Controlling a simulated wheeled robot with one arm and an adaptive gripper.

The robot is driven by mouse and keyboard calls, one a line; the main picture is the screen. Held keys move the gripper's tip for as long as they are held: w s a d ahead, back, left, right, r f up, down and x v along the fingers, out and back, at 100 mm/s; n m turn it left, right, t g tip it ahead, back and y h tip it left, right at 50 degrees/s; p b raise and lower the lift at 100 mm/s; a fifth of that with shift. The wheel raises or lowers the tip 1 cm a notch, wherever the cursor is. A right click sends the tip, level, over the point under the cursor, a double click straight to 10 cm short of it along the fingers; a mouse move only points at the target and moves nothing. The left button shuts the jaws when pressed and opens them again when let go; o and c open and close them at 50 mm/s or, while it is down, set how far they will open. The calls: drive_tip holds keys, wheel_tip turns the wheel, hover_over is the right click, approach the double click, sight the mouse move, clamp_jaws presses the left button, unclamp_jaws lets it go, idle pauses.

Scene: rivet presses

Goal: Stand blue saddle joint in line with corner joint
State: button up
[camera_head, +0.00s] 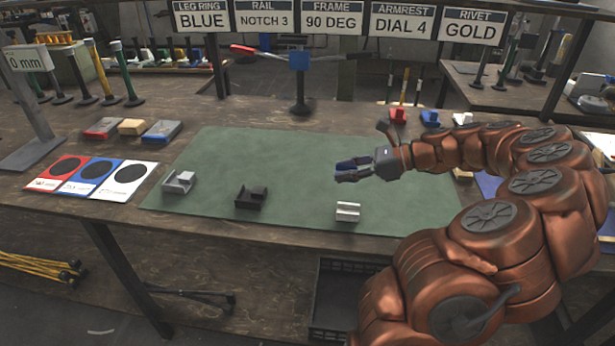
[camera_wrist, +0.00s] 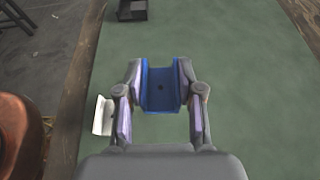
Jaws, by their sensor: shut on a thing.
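My gripper (camera_head: 352,170) is above the right part of the green mat (camera_head: 270,150). It is shut on the blue saddle joint (camera_wrist: 160,88), a U-shaped channel with a small dark hole, which sits between both fingers. In the head view the joint shows only as a small blue patch at the fingers. A grey joint (camera_head: 179,182), a black joint (camera_head: 250,197) and a white joint (camera_head: 348,211) stand apart along the mat's front. I cannot tell which is the corner joint. In the wrist view, the white joint (camera_wrist: 103,116) is left of my gripper and the black joint (camera_wrist: 132,10) is ahead.
Red, blue and white cards (camera_head: 92,172) lie left of the mat. A black post with a blue head (camera_head: 300,62) stands at the mat's back edge. Red (camera_head: 398,116) and blue (camera_head: 430,118) pieces stand at the back right. The mat's middle is clear.

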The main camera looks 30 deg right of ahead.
drive_tip(key=shift+s+d+f, duration=0.1)
drive_tip(key=shift+s+f, duration=0.05)
drive_tip(key=shift+s, duration=0.3)
drive_tip(key=shift+s+d+f, duration=0.1)
drive_tip(key=shift+s, duration=0.3)
hover_over(310, 170)
drive_tip(key=shift+a+f, duration=0.3)
drive_tip(key=shift+f, duration=2.3)
drive_tip(key=o, duration=1)
drive_tip(key=shift+c, duration=0.2)
drive_tip(key=shift+s+d+r, duration=0.1)
drive_tip(key=shift+d+r, duration=0.1)
drive_tip(key=shift+d, duration=0.05)
drive_tip(key=v, duration=1.1)
drive_tip(key=shift+d+r, duration=0.15)
drive_tip(key=shift+d, duration=0.05)
